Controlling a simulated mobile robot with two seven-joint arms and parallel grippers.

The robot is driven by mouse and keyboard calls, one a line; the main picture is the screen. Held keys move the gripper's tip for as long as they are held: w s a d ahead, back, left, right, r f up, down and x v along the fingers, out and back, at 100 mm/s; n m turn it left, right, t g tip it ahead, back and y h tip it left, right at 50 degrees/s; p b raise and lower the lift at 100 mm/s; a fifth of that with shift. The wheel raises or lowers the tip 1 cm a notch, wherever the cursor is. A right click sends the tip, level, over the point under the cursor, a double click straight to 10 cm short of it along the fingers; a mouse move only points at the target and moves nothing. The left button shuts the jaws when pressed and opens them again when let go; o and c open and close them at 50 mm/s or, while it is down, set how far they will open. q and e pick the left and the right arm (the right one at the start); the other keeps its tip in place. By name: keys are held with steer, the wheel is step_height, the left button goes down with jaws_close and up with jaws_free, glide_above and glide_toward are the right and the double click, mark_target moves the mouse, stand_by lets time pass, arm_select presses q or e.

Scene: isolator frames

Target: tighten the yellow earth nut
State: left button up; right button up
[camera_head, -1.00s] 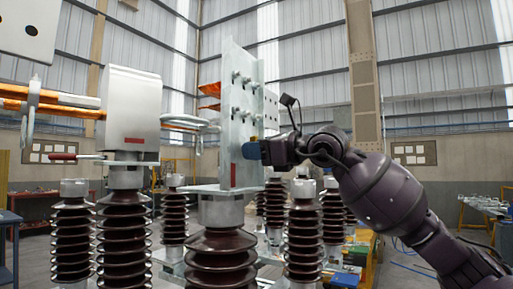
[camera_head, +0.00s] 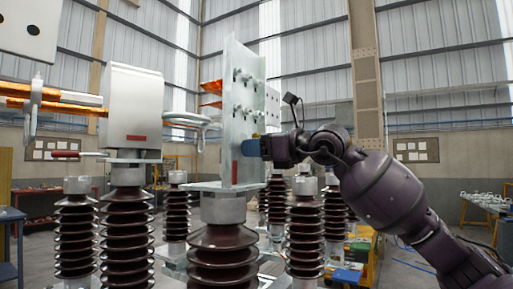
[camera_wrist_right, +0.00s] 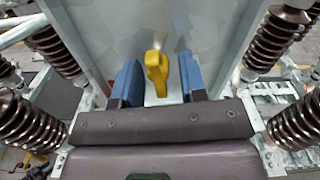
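The yellow earth nut (camera_wrist_right: 157,72) stands out from a pale metal plate (camera_wrist_right: 205,28) in the right wrist view, with a wing-like tab on top. My right gripper (camera_wrist_right: 160,84) is open, its two blue fingers on either side of the nut with a gap on each side. In the head view my right gripper (camera_head: 250,147) reaches in from the right to the lower part of the upright plate (camera_head: 231,110). My left gripper is not in view.
Ribbed brown insulators (camera_head: 222,255) stand under the plate and around it. Bolts (camera_head: 243,92) stick out of the plate above my right gripper. A grey metal box (camera_head: 133,105) with copper bars (camera_head: 60,97) stands to the left. A bench (camera_head: 485,205) is far right.

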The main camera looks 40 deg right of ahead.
steer(key=shift+s, duration=0.1)
steer(key=v, duration=1)
steer(key=shift+s+d, duration=0.2)
steer(key=shift+s, duration=0.1)
